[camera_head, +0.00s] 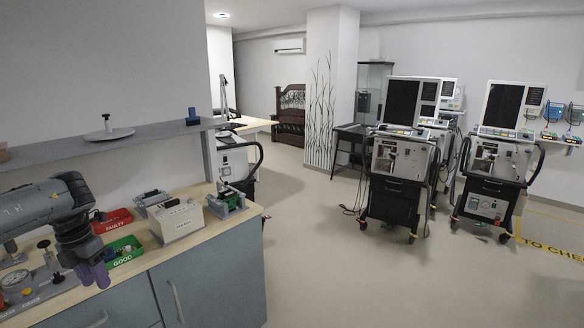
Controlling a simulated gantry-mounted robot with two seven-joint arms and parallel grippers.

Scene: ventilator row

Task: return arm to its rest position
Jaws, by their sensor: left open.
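My left arm comes in from the left edge over the wooden-topped workbench (240,212). Its gripper (94,275) points down near the bench's front edge, with purplish fingers. It is open, and I see nothing held in it. It hangs in front of the green GOOD tray (124,254) and below the red FAULTY tray (113,221) in the picture. My right gripper is not in view.
A labelled white box (178,222) and a green circuit-board unit (226,202) stand on the bench. A gauge panel (28,287) lies at the left. A grey shelf (75,150) runs above. Ventilator carts (398,165) stand at the right; the middle floor is clear.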

